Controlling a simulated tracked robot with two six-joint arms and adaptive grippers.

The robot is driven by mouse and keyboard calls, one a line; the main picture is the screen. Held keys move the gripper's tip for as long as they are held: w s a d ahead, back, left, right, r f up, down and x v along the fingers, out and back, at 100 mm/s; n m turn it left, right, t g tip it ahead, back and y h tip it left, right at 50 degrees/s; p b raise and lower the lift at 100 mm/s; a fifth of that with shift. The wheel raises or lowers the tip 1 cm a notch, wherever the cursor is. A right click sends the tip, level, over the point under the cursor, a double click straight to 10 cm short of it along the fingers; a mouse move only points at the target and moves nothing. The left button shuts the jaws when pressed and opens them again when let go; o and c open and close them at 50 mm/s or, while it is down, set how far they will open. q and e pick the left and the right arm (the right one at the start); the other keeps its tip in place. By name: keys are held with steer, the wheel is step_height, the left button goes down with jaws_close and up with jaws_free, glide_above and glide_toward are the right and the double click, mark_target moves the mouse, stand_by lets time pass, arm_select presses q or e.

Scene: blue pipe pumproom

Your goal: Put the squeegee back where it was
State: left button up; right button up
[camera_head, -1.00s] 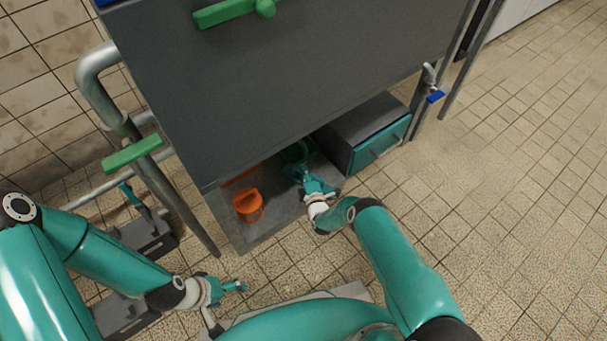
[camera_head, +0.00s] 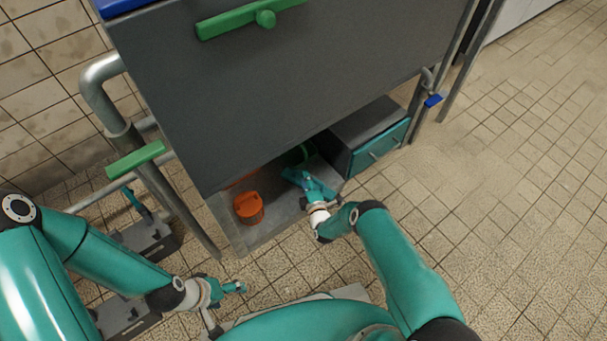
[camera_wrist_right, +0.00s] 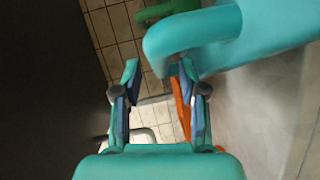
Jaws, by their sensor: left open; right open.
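I cannot make out the squeegee for certain. A teal rounded thing (camera_wrist_right: 235,28) lies close beyond my right fingers in the right wrist view, partly past the right-hand finger; what it is I cannot tell. My right gripper (camera_head: 298,178) reaches into the low grey shelf (camera_head: 265,232) under the dark cabinet; in the right wrist view (camera_wrist_right: 158,80) its fingers are apart with nothing between them. My left gripper (camera_head: 238,287) is open and empty low over the floor. A thin teal handle (camera_head: 136,199) stands in a grey box at the left.
An orange container (camera_head: 249,207) stands on the shelf left of my right gripper, with a green thing (camera_head: 298,155) behind. A dark box with a teal front (camera_head: 378,147) bounds the right side. The cabinet (camera_head: 290,80) overhangs the shelf. Tiled floor at right is clear.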

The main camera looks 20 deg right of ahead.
steer(key=s+a+r+m+g+y+p, duration=0.1)
steer(key=s+r+m+g, duration=0.4)
steer(key=s, duration=0.6)
steer(key=s+a+r+m+g+y+p, duration=0.1)
steer(key=s+a+r+m+g, duration=0.2)
steer(key=s, duration=0.9)
steer(key=s+a+r+m+g+y+p, duration=0.1)
steer(key=s+a+r+m+g+y, duration=0.1)
steer(key=s+r+m+g, duration=0.5)
steer(key=s+r+m, duration=0.3)
steer(key=s, duration=0.1)
steer(key=shift+s+a+r+g+p, duration=0.3)
steer(key=shift+s+r+g+p, duration=0.05)
steer(key=shift+r+g, duration=0.05)
steer(key=shift+r, duration=0.1)
step_height(320, 180, up, 30)
steer(key=p, duration=3)
